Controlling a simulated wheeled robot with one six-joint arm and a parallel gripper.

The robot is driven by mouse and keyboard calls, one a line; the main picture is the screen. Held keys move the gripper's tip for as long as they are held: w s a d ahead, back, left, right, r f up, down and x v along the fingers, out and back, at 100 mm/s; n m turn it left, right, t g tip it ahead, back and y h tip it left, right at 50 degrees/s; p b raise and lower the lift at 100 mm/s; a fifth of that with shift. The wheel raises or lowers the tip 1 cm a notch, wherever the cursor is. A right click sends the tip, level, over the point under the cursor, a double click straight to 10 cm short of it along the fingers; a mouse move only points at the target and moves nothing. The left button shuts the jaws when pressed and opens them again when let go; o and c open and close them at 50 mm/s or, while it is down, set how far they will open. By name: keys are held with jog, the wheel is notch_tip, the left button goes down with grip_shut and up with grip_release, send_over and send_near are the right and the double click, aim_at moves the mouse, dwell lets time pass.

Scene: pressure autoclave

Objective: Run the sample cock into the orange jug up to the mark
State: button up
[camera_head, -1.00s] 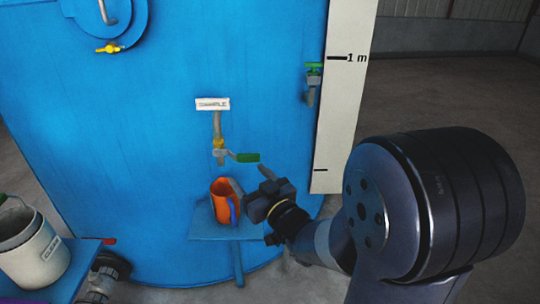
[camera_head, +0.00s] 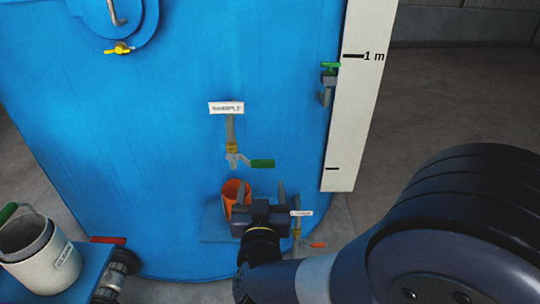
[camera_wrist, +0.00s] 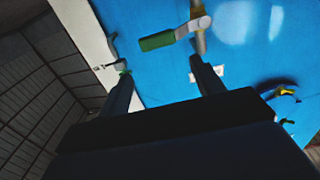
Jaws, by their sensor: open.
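The sample cock (camera_head: 233,157) hangs from a pipe below the SAMPLE label on the blue tank. Its green lever (camera_head: 262,163) points right, about level. In the wrist view the lever (camera_wrist: 157,41) shows ahead of my fingers, apart from them. The orange jug (camera_head: 235,192) stands upright on a small blue shelf (camera_head: 213,222) under the spout; my gripper hides its lower right part. No stream shows at the spout. The jug's mark and contents cannot be seen. My gripper (camera_head: 265,189) is open and empty, its fingers below the lever and right of the jug's rim.
A labelled tap with an orange handle (camera_head: 318,245) sits low, right of the shelf. A green-handled valve (camera_head: 329,70) is beside the white level scale (camera_head: 352,110). A pale bucket (camera_head: 48,262) stands on a blue surface at lower left. My arm fills the lower right.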

aim_at(263, 162)
jog(key=w, duration=1)
jog(key=shift+w+d+p, duration=0.2)
jog(key=shift+w+p, duration=0.15)
jog(key=shift+p, duration=0.05)
